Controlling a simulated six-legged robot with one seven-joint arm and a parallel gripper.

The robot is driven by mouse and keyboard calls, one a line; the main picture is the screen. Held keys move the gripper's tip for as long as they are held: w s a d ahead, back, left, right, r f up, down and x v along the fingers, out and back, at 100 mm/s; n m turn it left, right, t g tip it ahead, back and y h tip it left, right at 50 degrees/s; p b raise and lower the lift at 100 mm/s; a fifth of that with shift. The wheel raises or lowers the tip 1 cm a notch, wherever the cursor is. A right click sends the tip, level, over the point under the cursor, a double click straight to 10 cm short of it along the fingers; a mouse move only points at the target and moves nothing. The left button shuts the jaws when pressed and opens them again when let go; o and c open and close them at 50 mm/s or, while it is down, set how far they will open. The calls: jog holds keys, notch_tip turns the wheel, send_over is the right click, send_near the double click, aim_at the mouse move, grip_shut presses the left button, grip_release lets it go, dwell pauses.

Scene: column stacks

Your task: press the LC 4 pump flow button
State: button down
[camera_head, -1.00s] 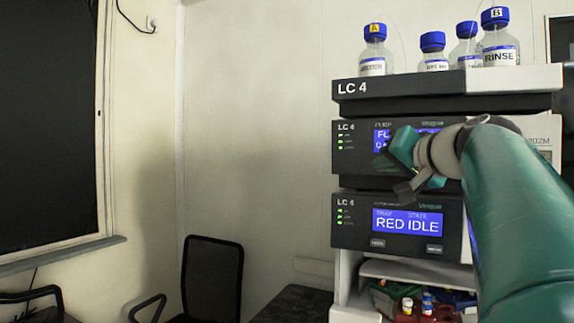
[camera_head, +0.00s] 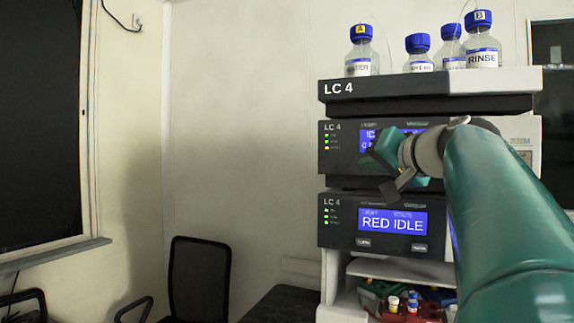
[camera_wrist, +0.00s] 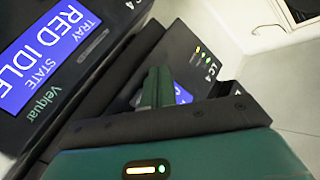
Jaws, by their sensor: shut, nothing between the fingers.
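The LC 4 pump module (camera_head: 340,165) is the dark upper unit in the head view, with a blue display (camera_head: 367,137) partly covered by my arm. The visible display text starts with "I". Its status lights show green above and yellow at the bottom. My gripper (camera_head: 383,160) is shut and empty, right in front of the pump panel's lower middle. In the wrist view, my gripper (camera_wrist: 158,82) points at the pump panel, beside its blue display (camera_wrist: 182,95). The flow button is hidden behind my gripper, and I cannot tell whether they touch.
Below is the tray module (camera_head: 340,235), reading "RED IDLE", with two small buttons. Blue-capped bottles (camera_head: 482,45) stand on top of the stack. Small vials sit on the shelf beneath. A black chair (camera_head: 200,275) stands to the left. The space left of the stack is open.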

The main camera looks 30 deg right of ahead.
jog(key=shift+s+a, duration=0.5)
jog(key=shift+a, duration=0.1)
jog(key=shift+a, duration=0.1)
jog(key=shift+s+a, duration=0.75)
jog(key=shift+a, duration=0.2)
jog(key=shift+s+a, duration=0.75)
jog(key=shift+a, duration=0.2)
